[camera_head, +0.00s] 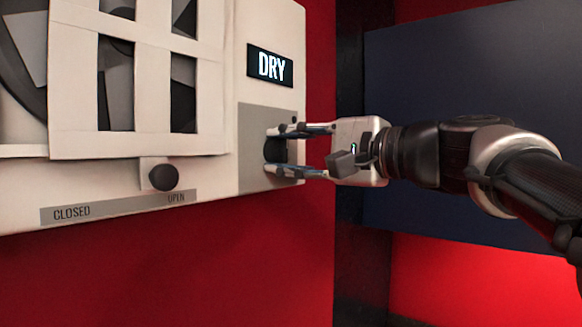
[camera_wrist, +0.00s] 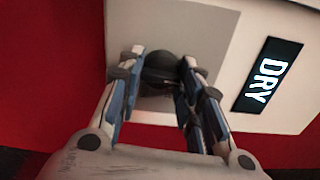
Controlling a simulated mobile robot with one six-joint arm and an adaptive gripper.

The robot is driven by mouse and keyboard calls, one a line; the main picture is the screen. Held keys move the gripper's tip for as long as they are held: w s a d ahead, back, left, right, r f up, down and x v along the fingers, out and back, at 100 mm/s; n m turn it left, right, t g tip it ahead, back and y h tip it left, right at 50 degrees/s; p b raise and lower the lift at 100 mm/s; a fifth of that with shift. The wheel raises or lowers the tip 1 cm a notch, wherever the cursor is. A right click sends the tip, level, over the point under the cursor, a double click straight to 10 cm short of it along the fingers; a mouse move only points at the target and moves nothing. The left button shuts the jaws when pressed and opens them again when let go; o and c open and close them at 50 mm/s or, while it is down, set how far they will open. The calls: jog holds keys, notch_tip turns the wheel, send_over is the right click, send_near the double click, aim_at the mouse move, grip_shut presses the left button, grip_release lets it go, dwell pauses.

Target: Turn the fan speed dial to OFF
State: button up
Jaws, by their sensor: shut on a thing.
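The fan speed dial (camera_head: 275,150) is a dark round knob on a grey plate (camera_head: 254,122) at the right end of the white panel. A lit display (camera_head: 270,66) above it reads DRY. My gripper (camera_head: 284,151) comes in from the right, with one finger above the dial and one below, shut on it. In the wrist view the dial (camera_wrist: 162,70) sits between the two fingertips (camera_wrist: 163,66). The fingers hide part of the dial, and any marks around it cannot be read. The display (camera_wrist: 268,75) appears turned on its side there.
A slider knob (camera_head: 163,177) sits at the OPEN end of a strip (camera_head: 100,209) marked CLOSED and OPEN. A white grille (camera_head: 148,85) covers a fan at the left. A dark blue panel (camera_head: 470,75) stands behind my arm. Free room lies below the panel.

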jog(key=shift+n+b, duration=0.4)
jog(key=shift+n, duration=0.2)
jog(key=o, duration=1.1)
jog(key=shift+c, duration=0.2)
jog(key=v, duration=1.2)
jog(key=shift+s, duration=0.1)
